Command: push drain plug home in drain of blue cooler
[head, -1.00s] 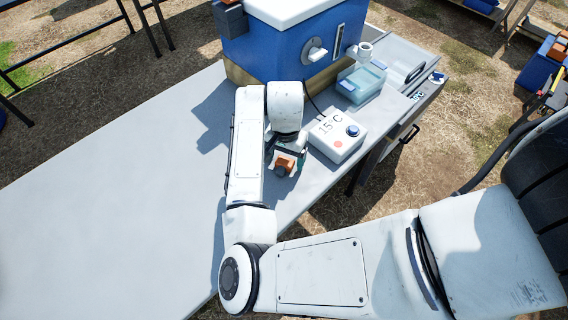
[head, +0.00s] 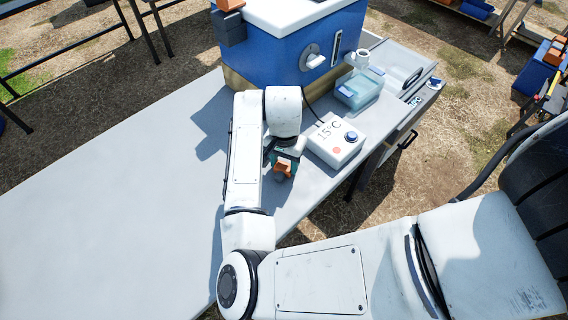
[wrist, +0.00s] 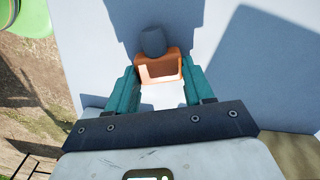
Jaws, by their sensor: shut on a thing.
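The blue cooler (head: 283,62) stands at the table's far end. A round pale fitting with a short white spout (head: 315,60) on its side looks like the drain. My gripper (head: 284,160) is over the table, on the near side of the cooler and apart from it. In the wrist view its teal fingers (wrist: 160,86) are shut on the drain plug (wrist: 158,66), an orange body with a dark grey rounded end. That end points away from my gripper, over the bare tabletop. The drain is not in the wrist view.
A white box marked 15 C (head: 335,141) sits just right of my gripper. A clear blue-tinted container (head: 358,90) stands beyond it below the cooler's side. The grey table (head: 120,210) is clear to the left.

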